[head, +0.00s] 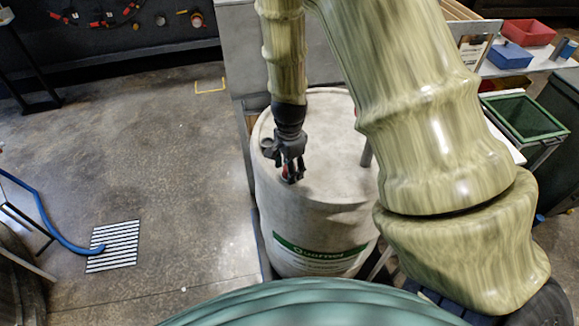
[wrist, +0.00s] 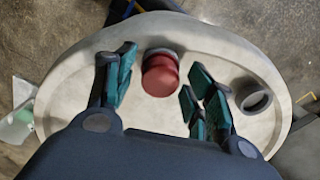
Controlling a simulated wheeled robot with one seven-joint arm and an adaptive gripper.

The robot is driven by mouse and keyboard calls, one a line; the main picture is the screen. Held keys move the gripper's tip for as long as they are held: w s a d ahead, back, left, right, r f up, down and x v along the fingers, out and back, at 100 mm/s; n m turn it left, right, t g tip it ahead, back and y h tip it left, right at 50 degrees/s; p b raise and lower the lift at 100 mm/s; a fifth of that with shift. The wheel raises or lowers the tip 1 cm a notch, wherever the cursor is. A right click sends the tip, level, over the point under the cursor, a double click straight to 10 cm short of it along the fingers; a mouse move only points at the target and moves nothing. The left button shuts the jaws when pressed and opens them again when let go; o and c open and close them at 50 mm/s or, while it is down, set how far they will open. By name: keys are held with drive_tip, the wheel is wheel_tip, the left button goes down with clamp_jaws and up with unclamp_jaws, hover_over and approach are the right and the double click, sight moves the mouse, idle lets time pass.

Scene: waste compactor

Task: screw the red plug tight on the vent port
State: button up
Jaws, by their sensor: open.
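The red plug (wrist: 160,76) sits on a grey collar, which looks like the vent port (wrist: 163,52), on top of a pale drum (head: 330,115). How far the plug is threaded in cannot be seen. My gripper (wrist: 163,85) is open, with its teal-padded fingers on either side of the plug and visible gaps to both. In the head view my gripper (head: 288,172) points down at the left part of the drum top, and only a bit of red shows between the fingers.
A second round fitting, an open grey ring (wrist: 253,97), stands on the drum top to the right in the wrist view. The drum has a green label (head: 318,250). A green bin (head: 525,118) stands at right. The floor at left is open, with a grate (head: 113,246) and blue hose (head: 45,215).

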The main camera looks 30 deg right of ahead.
drive_tip(key=n, duration=1.8)
drive_tip(key=shift+a, duration=0.1)
drive_tip(key=n, duration=0.2)
drive_tip(key=shift+n, duration=0.3)
drive_tip(key=shift+c, duration=0.4)
drive_tip(key=c, duration=1)
drive_tip(key=m, duration=0.5)
drive_tip(key=shift+c, duration=0.2)
